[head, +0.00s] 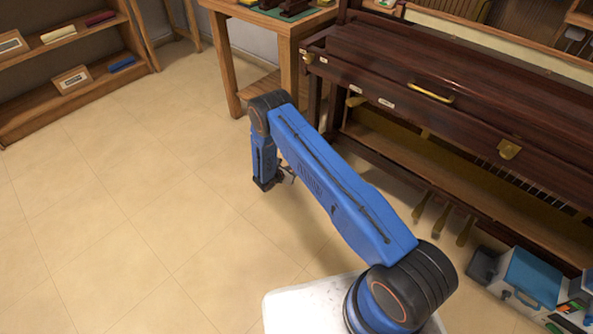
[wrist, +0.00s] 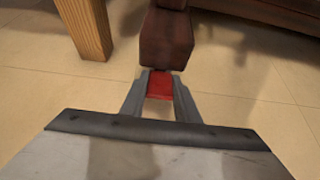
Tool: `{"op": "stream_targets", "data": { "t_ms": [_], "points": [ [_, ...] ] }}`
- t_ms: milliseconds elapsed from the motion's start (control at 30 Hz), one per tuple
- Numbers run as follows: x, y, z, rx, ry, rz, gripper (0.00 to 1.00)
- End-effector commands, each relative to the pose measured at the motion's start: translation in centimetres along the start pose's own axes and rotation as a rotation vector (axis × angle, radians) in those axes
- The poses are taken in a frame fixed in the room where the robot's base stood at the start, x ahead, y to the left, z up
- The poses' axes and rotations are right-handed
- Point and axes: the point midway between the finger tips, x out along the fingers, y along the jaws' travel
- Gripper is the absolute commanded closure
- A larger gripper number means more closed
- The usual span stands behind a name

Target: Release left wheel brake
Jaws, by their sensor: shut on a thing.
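The piano (head: 400,65) is dark reddish-brown wood and stands at the right of the head view. In the wrist view, a dark brown block (wrist: 166,40), seemingly the foot of a piano leg, stands just ahead of my gripper (wrist: 160,76). A red tab (wrist: 160,86), which looks like the left wheel brake, sits low against this block. My gripper's two grey fingers are on either side of the tab, shut on it. The wheel itself cannot be made out. In the head view my gripper (head: 287,173) is low near the floor, partly hidden by my blue arm.
A wooden table (head: 288,60) stands left of the piano; its leg (wrist: 84,28) is close by at upper left in the wrist view. Piano pedals (head: 442,218) and a blue toolbox (head: 532,275) are at lower right. The tiled floor (head: 130,190) at left is clear.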

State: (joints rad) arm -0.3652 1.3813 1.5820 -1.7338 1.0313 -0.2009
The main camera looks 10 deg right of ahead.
Motion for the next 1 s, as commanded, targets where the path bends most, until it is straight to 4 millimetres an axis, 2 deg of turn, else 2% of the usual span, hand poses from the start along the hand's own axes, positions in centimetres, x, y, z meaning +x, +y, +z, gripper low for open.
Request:
{"op": "stream_targets", "data": {
  "t_ms": [33, 100, 367, 533, 667, 1000],
  "points": [
    [-0.1, -0.1, -0.1, -0.002, 0.001, 0.000, 0.65],
    [-0.1, -0.1, -0.1, -0.001, 0.000, 0.000, 0.53],
    [0.0, 0.0, 0.0, 0.000, 0.000, 0.000, 0.53],
    [-1.0, 0.1, 0.0, -0.001, 0.000, 0.001, 0.53],
    [-3.0, 0.1, 0.0, -0.001, -0.001, 0.002, 0.53],
    [-9.8, 0.1, 0.0, -0.001, -0.001, 0.003, 0.53]
  ]
}}
